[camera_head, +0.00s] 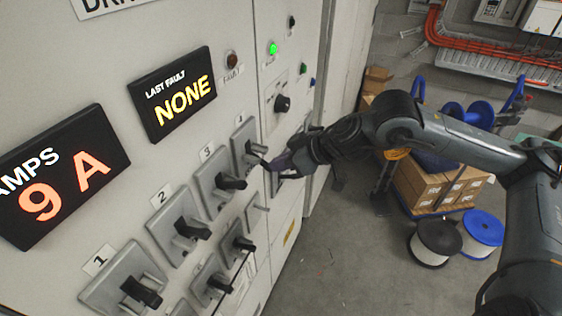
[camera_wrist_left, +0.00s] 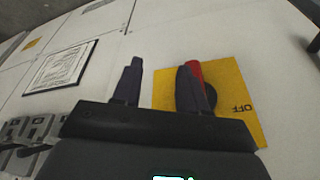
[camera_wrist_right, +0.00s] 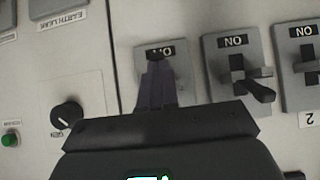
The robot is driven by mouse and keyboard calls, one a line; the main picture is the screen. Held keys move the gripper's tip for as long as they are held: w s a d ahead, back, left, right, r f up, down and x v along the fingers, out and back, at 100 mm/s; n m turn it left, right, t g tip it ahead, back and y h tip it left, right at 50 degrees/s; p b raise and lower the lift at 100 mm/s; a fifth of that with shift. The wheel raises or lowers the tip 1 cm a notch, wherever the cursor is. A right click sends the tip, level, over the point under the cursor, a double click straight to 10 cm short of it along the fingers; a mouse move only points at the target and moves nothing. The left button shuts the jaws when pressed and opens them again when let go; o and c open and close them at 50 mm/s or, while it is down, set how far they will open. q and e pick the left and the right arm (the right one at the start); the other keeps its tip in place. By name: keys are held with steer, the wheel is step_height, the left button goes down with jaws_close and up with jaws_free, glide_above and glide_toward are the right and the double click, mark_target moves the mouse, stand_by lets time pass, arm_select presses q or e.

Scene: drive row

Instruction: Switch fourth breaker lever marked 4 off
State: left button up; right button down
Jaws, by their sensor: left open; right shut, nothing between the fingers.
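The fourth breaker (camera_head: 243,141), its plate under the mark 4, is at the upper right end of the lever row; its dark lever (camera_head: 257,148) sticks out from the plate. My right gripper (camera_head: 268,166) is shut and empty, its fingertips just below and right of that lever. In the right wrist view its shut fingers (camera_wrist_right: 157,78) overlap the breaker plate (camera_wrist_right: 183,65) and hide most of the lever; I cannot tell whether they touch. My left gripper (camera_wrist_left: 158,80) is open and empty before a panel, outside the head view.
Breaker lever 3 (camera_head: 231,182) is close to the left, with levers 2 (camera_head: 193,228) and 1 (camera_head: 141,292) beyond. A lower row of switches (camera_head: 238,243) and a rotary knob (camera_head: 282,103) are nearby. A red handle (camera_wrist_left: 196,72) on a yellow plate (camera_wrist_left: 233,98) is behind my left fingers.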

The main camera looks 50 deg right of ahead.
steer(key=shift+r, duration=0.2)
steer(key=shift+r+p, duration=0.7)
steer(key=shift+p, duration=0.25)
